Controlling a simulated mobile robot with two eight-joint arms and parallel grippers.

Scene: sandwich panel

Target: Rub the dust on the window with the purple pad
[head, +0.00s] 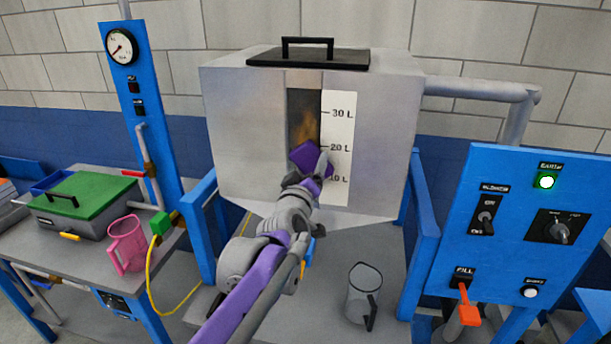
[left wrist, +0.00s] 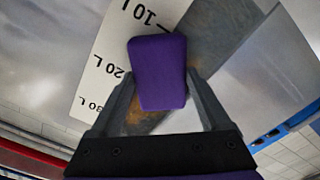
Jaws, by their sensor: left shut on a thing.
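The window (head: 303,110) is a tall narrow strip in the front of the grey tank, with brown dust on it. The dust (head: 306,130) shows in the middle of the strip, and in the left wrist view a brown patch (left wrist: 136,117) shows beside the pad. The purple pad (head: 312,158) is at the window's lower part; it also shows in the left wrist view (left wrist: 158,72). My left gripper (head: 308,176) is shut on the pad. I cannot tell whether the pad touches the glass. My right gripper is not in view.
A white litre scale (head: 338,120) is right of the window. A clear jug (head: 363,295) stands on the grey bench below the tank (head: 390,130). A pink jug (head: 126,245) and green-lidded box (head: 88,200) are at left. A blue switch panel (head: 510,235) stands at right.

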